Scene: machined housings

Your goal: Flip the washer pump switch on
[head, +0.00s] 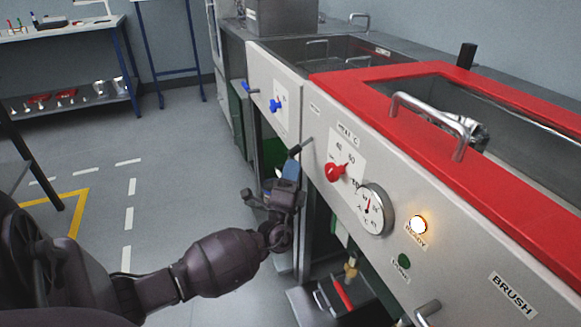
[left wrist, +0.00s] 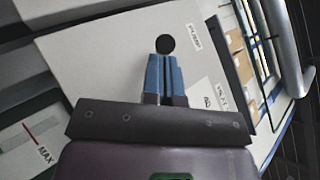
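The pump switch is a black lever (head: 301,146) that sticks out from the pale front panel of the washer, below a small label. In the left wrist view its round black end (left wrist: 165,43) shows just beyond the fingertips, beside the label PUMP (left wrist: 194,37). My left gripper (head: 292,164) has blue fingers, which lie side by side almost together in the left wrist view (left wrist: 164,58). They look shut with nothing between them. The fingertips are at or just under the lever's outer end; I cannot tell whether they touch. My right gripper is not in view.
Right of the lever are a red knob (head: 336,172), a dial gauge (head: 374,209), a lit orange READY lamp (head: 418,225) and a dark green lamp (head: 404,261). Blue knobs (head: 276,105) are on the panel to the left. A red-rimmed lid (head: 349,83) with handles is above. The floor at left is clear.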

